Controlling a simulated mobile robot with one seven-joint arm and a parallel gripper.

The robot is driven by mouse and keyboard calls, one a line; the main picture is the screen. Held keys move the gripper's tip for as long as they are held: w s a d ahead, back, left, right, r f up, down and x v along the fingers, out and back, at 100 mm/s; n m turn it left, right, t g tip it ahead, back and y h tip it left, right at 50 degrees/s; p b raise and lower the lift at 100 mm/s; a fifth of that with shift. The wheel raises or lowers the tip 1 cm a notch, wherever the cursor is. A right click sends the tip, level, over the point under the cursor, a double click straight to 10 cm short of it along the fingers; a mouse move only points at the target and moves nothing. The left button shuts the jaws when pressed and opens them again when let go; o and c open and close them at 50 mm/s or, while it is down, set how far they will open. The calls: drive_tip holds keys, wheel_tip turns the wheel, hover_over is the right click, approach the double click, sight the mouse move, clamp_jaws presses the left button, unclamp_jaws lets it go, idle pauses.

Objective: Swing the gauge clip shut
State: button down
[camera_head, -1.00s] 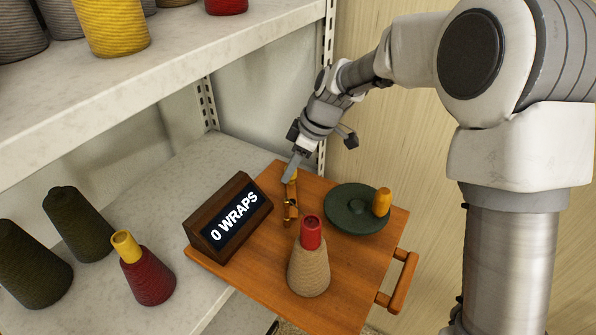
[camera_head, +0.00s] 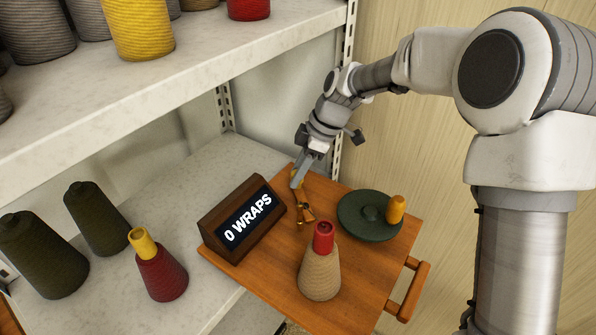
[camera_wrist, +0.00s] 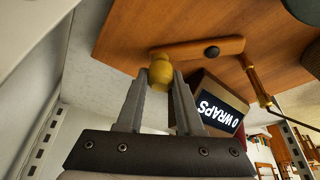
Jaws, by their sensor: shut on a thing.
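The gauge clip (camera_head: 305,212) is a small wood-and-brass piece on the orange wooden board (camera_head: 268,283), behind the beige cone with the red top (camera_head: 320,272). In the wrist view its wooden arm (camera_wrist: 185,50) has a dark pivot and ends in a yellow knob (camera_wrist: 160,71). A brass post (camera_wrist: 258,87) stands beyond the pivot. My gripper (camera_head: 297,184) reaches down to the clip's far end. The wrist view shows my gripper's fingers (camera_wrist: 160,78) shut on the yellow knob, one on each side. The clip's catch is too small to make out.
A wooden display (camera_head: 245,222) reading "0 WRAPS" stands left of the clip. Thread cones (camera_head: 160,270) stand on the shelf at left. An upper shelf (camera_head: 230,62) overhangs behind.

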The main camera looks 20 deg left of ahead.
drive_tip(key=c, duration=0.5)
unclamp_jaws()
drive_tip(key=shift+c, duration=0.2)
drive_tip(key=p+v, duration=0.3)
drive_tip(key=v, duration=1.4)
drive_tip(key=shift+r+p, duration=0.2)
drive_tip(key=shift+p, duration=0.2)
drive_tip(key=shift+s, duration=0.1)
